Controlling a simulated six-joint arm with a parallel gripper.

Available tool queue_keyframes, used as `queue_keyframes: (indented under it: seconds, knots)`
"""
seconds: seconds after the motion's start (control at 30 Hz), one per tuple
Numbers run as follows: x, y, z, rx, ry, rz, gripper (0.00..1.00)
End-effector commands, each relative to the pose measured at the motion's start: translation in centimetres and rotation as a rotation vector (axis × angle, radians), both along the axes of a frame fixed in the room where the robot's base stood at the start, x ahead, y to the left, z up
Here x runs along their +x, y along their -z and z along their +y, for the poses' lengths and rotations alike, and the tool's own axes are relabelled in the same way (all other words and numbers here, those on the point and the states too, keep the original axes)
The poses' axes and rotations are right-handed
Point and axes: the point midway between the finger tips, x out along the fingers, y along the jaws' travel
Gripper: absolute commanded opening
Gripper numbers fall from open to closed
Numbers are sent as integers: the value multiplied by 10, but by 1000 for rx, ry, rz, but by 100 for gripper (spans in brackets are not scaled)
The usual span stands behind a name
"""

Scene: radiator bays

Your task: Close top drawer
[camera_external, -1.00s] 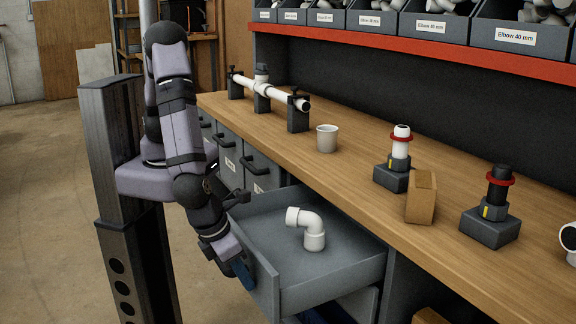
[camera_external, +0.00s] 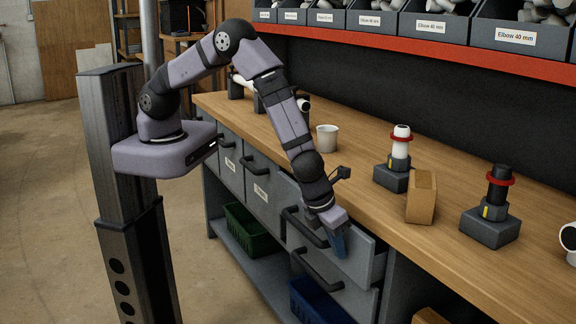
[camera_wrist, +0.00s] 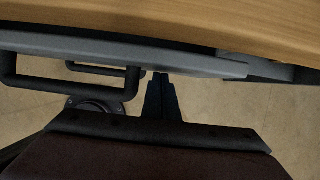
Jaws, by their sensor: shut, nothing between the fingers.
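The top drawer (camera_external: 365,262) is grey with a dark bar handle (camera_external: 300,228) and stands only slightly out from under the wooden worktop. Its inside and contents are hidden now. My gripper (camera_external: 340,255) is shut and empty, pointing down at the drawer's front, close to the handle. In the wrist view the closed fingers (camera_wrist: 160,85) reach the grey top edge of the drawer front (camera_wrist: 190,62); I cannot tell whether they touch it. The handle (camera_wrist: 75,80) lies left of the fingers there.
The worktop (camera_external: 350,185) holds a white cup (camera_external: 327,138), a cardboard box (camera_external: 421,197) and pipe fittings on dark stands (camera_external: 390,174). A lower drawer with a handle (camera_external: 315,270) is below. A green bin (camera_external: 252,232) and blue bin (camera_external: 318,302) sit on the low shelf.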

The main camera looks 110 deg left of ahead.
Motion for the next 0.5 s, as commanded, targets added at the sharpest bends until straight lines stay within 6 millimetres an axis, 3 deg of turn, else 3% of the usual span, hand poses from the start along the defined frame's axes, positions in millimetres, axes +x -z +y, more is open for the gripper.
queue_keyframes:
  seconds: [0.2, 0.5]
  knots:
    - [21, -2, 21, -1, -2, -1, 0]
    - [29, -1, 29, 1, 0, -3, 0]
